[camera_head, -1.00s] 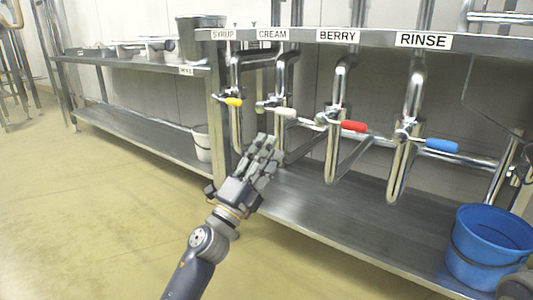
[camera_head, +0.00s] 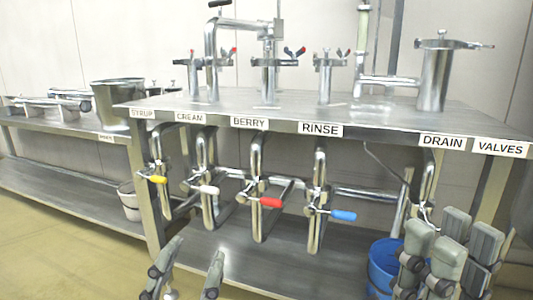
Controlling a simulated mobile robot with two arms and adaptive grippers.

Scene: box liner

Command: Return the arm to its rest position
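My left gripper (camera_head: 196,248) shows at the bottom left of the head view, with only its grey fingers in frame. The fingers point up and stand apart, with nothing seen between them. They appear in front of the lower shelf of the steel bench (camera_head: 330,118). My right gripper (camera_head: 450,232) is large at the bottom right, its several grey fingers extended upward and spread, with nothing seen in them. It partly covers the blue bucket (camera_head: 380,268) behind it. The palms and most of both arms are out of frame.
Pipes with yellow (camera_head: 158,179), white (camera_head: 208,189), red (camera_head: 270,202) and blue (camera_head: 343,215) valve handles hang below the labelled bench edge. Metal fittings and a lidded canister (camera_head: 434,82) stand on top. A white bucket (camera_head: 130,200) stands at left. Floor at lower left is clear.

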